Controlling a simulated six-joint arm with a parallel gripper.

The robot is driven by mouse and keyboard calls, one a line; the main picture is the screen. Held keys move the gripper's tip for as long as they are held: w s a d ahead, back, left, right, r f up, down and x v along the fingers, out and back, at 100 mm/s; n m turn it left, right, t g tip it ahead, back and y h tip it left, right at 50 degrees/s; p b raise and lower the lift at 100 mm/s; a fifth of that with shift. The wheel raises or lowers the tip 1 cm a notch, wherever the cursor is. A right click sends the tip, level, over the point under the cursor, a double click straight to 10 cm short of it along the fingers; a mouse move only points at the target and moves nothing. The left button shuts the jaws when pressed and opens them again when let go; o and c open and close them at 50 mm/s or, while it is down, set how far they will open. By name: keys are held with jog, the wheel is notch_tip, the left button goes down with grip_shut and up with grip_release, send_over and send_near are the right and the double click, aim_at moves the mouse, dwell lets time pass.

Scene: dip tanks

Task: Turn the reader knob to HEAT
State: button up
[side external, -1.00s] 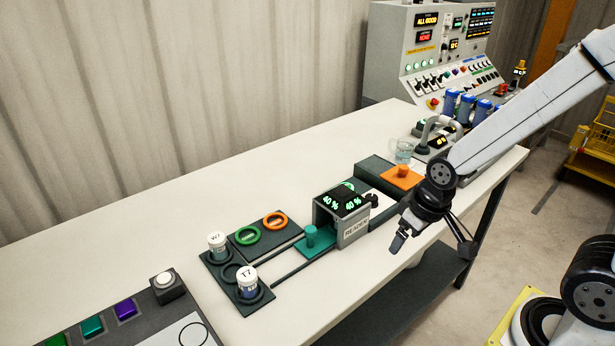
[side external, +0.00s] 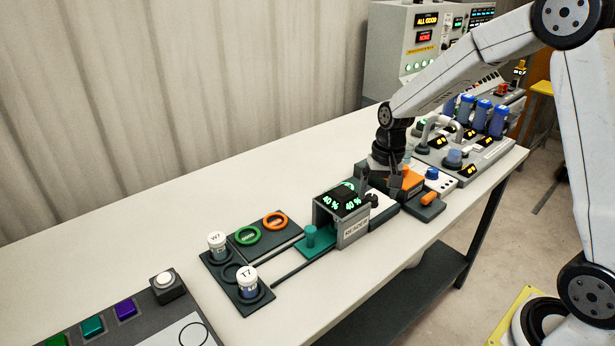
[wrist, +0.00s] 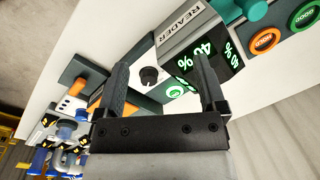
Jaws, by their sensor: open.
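The grey reader (side external: 355,232) stands on the bench, its dark display showing green "40 %" readings. It also shows at the top of the wrist view (wrist: 184,28). Its round black knob (wrist: 150,74) has a light mark on its face and lies between my two fingers in the wrist view. In the side view the knob (side external: 373,201) is a small dark shape at the reader's right end. My gripper (wrist: 163,64) is open and empty, pointing down; in the side view (side external: 380,190) it is just above and behind the knob. I cannot tell any contact.
An orange-topped block (side external: 411,180) stands just right of my gripper. Vials W7 (side external: 216,243) and T7 (side external: 247,280) stand in a dark holder at left. The bench behind the reader is clear.

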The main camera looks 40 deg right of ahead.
jog(key=w+d+f+m+g+y, duration=0.1)
jog(key=w+d+f+m+y, duration=0.1)
jog(key=w+d+m, duration=0.3)
jog(key=m+y, duration=0.1)
jog(key=m, duration=0.1)
send_near(372, 196)
jog(key=a+f, duration=0.1)
jog(key=shift+w+d+f+m+g, duration=0.15)
jog(key=shift+d+f+m+g, duration=0.2)
jog(key=shift+m, duration=0.15)
jog(key=shift+a+f, duration=0.1)
jog(key=shift+x, duration=3.75)
jog(key=shift+a, duration=0.15)
grip_shut()
